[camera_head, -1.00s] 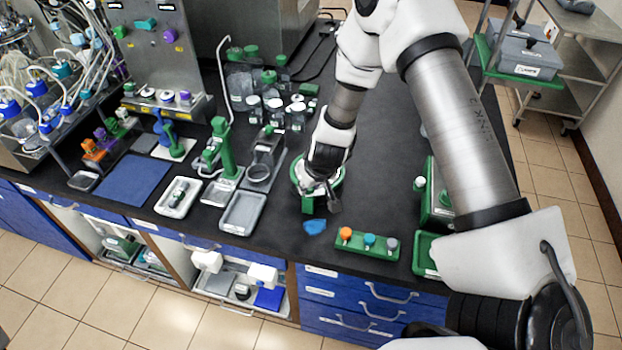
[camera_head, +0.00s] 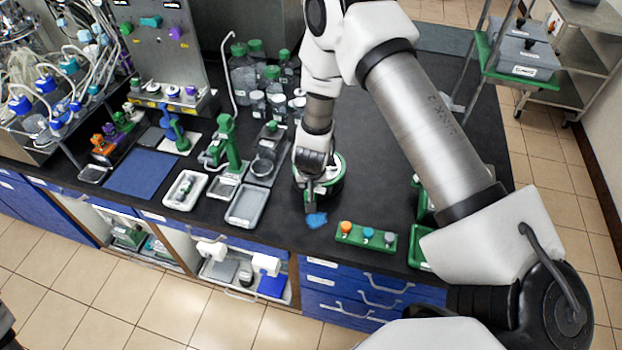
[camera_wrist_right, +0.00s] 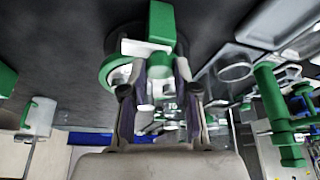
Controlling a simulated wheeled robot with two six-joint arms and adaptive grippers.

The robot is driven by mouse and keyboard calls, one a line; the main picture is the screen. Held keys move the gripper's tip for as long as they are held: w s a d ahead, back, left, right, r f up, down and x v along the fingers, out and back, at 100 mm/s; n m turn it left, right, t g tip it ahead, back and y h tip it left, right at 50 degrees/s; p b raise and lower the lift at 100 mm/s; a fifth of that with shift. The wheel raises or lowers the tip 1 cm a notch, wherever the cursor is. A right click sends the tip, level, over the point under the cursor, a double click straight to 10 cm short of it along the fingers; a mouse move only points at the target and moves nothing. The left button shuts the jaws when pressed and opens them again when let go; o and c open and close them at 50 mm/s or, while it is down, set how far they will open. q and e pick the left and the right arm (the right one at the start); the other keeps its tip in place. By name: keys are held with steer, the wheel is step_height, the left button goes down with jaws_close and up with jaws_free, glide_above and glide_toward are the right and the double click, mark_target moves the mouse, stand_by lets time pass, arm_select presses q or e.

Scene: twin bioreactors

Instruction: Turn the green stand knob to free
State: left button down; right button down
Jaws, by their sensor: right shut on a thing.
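A round stand with a green rim (camera_head: 340,180) and pale top stands on the dark bench. My right gripper (camera_head: 311,187) reaches down over its near left side. In the right wrist view, my right gripper (camera_wrist_right: 160,84) has its two fingers closed against a part of the stand, at its front. The held part, apparently the knob, is mostly hidden between the fingers. A green block (camera_wrist_right: 160,22) with a white piece below it shows just beyond the fingertips, and the green rim (camera_wrist_right: 112,68) shows beside them. The knob's setting cannot be read. My left gripper is not in view.
A green block with orange, blue and grey knobs (camera_head: 366,236) is to the right. A grey tray (camera_head: 246,207), a green upright holder (camera_head: 226,140) and several bottles (camera_head: 262,80) stand left and behind.

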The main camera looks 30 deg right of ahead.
steer(key=c, duration=0.9)
jaws_free()
steer(key=shift+o, duration=0.2)
steer(key=shift+a+r, duration=0.1)
steer(key=shift+r, duration=0.05)
steer(key=v, duration=1.1)
steer(key=shift+s+r, duration=0.15)
steer(key=shift+r, duration=0.2)
steer(key=shift+a, duration=0.1)
